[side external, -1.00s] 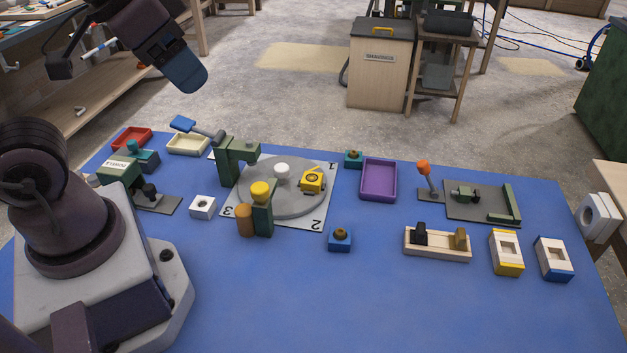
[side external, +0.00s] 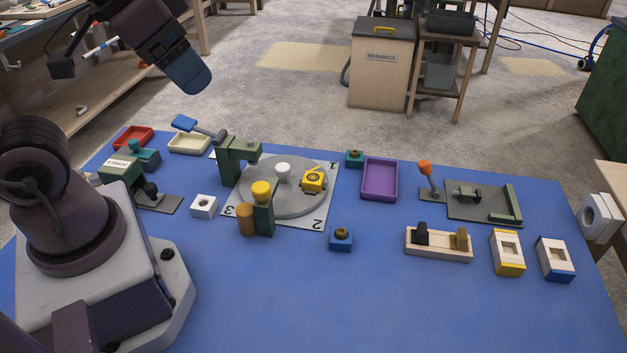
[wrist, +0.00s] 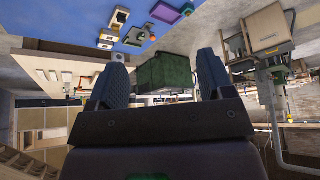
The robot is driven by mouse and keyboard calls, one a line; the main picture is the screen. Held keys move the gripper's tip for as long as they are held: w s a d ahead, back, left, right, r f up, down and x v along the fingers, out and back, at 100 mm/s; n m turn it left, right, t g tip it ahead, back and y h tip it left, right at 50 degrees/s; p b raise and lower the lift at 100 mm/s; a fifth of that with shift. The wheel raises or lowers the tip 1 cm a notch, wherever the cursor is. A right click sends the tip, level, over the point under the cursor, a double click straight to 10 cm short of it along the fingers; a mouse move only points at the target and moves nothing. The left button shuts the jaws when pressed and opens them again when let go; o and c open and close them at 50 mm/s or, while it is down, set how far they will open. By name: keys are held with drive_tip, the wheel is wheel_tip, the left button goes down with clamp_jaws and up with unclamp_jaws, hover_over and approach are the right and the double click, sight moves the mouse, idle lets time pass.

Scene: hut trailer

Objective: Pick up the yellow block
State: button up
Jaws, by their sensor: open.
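My gripper (side external: 188,78) is raised high at the upper left of the side view, well away from the block. In the wrist view my gripper (wrist: 162,78) shows its two blue fingers wide apart with nothing between them. I cannot make out the yellow block in the wrist view.
A green bracket (side external: 228,165) and a yellow-topped green post (side external: 262,205) stand at the turntable's edge. The front middle of the blue table (side external: 300,300) is clear.

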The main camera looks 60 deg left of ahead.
drive_tip(key=m+g, duration=0.6)
drive_tip(key=m, duration=0.3)
hover_over(313, 177)
drive_tip(key=f, duration=2.7)
drive_tip(key=shift+w+f, duration=0.25)
drive_tip(key=shift+w, duration=0.05)
drive_tip(key=f, duration=0.5)
drive_tip(key=shift+s+f, duration=0.1)
drive_tip(key=shift+s, duration=0.15)
drive_tip(key=c, duration=1.1)
